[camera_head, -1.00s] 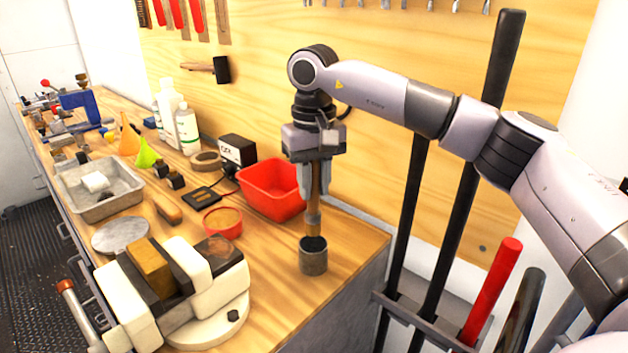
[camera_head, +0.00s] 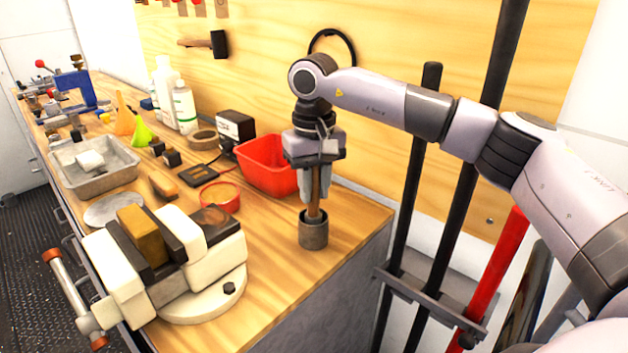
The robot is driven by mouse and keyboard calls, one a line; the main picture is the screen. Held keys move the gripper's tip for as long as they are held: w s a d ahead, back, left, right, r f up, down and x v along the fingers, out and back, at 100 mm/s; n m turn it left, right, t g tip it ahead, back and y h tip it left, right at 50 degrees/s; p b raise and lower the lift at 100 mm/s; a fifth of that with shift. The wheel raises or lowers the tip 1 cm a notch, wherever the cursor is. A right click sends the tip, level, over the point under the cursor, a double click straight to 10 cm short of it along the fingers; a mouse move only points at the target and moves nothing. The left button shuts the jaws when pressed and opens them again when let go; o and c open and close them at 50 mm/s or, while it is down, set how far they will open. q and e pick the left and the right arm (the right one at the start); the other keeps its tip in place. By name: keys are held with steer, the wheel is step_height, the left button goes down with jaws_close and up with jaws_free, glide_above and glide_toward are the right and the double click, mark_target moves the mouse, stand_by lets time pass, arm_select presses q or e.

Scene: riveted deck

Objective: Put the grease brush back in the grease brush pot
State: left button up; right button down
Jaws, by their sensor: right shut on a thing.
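The grease brush (camera_head: 315,207) has a brown wooden handle and stands about upright. My right gripper (camera_head: 315,197) is shut on its handle, pointing down. The brush's lower end is inside the mouth of the grease brush pot (camera_head: 313,235), a small dark grey cylinder near the bench's right end. The bristles are hidden by the pot wall, and I cannot tell whether they touch the bottom. My left gripper is not in view.
A red bin (camera_head: 265,168) stands just left of my right gripper. A red-rimmed round tin (camera_head: 220,197) and a large vise (camera_head: 165,255) are farther left. The bench's right edge is close to the pot. Long-handled tools stand in a rack (camera_head: 430,300) at right.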

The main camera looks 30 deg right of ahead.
steer(key=c, duration=0.9)
jaws_free()
steer(key=shift+o, duration=0.2)
steer(key=shift+r, duration=0.3)
step_height(320, 180, up, 6)
steer(key=shift+r, duration=0.25)
